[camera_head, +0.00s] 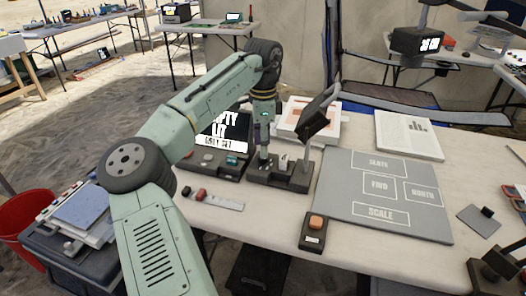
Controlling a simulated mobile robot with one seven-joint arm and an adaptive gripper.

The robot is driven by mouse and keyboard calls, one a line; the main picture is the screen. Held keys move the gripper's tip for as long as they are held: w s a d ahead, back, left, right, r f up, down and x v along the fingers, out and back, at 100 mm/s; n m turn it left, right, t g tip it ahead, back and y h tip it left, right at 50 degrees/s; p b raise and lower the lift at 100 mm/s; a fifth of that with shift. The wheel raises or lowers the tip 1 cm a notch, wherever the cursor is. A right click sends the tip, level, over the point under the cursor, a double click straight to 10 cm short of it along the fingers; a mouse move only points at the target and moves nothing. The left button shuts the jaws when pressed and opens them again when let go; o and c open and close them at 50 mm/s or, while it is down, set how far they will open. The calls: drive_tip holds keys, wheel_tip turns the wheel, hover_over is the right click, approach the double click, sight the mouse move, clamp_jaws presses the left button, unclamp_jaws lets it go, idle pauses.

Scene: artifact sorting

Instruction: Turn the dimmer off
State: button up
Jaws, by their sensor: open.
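My gripper (264,156) points down from the arm at the table's back middle, small in the picture. It is open, over or close to the left part of a dark box (290,180). I cannot tell whether it touches the box. Pale upright pieces stand on the box, and a dark lamp-like head (318,120) rises above it. The box may carry the dimmer, but its knob or slider is not clear and its setting cannot be read. My arm hides part of the area.
Left of the box is a device with a lit screen (228,128). In front are a small strip with dark pieces (212,199) and a box with an orange button (315,222). A grey labelled board (340,200) lies right. A red bin (25,217) stands far left.

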sight(263, 160)
drive_tip(key=shift+f, duration=1.7)
clamp_jaws()
